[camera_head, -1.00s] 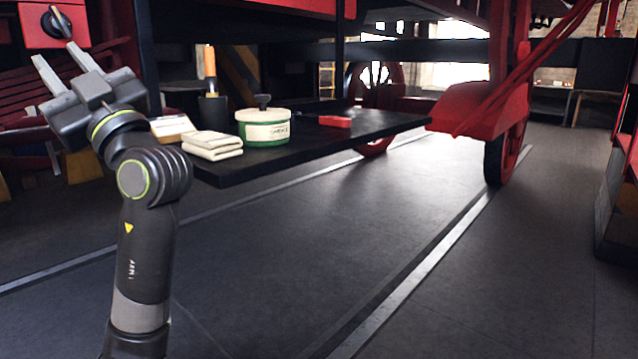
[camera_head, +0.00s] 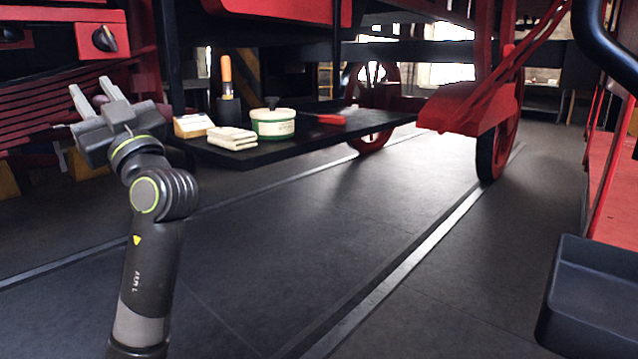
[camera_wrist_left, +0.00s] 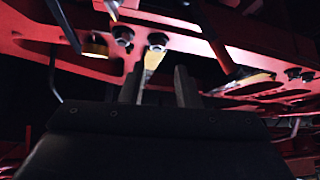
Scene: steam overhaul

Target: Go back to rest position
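My left gripper (camera_head: 93,97) is raised at the left in the head view, its two fingers pointing up and apart. It is open, with nothing between the fingers. In the left wrist view my left gripper (camera_wrist_left: 160,88) shows its two separated fingertips in front of red machine framework (camera_wrist_left: 90,58) with bolts. In the head view the gripper is left of a dark shelf (camera_head: 350,130) and appears clear of it. My right gripper is not in view.
On the shelf are a folded cloth (camera_head: 232,138), a green-and-white tin (camera_head: 272,125), an orange-handled tool (camera_head: 226,75) in a dark holder and a red object (camera_head: 331,119). A dark tray (camera_head: 592,290) is at the lower right. The middle floor is clear.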

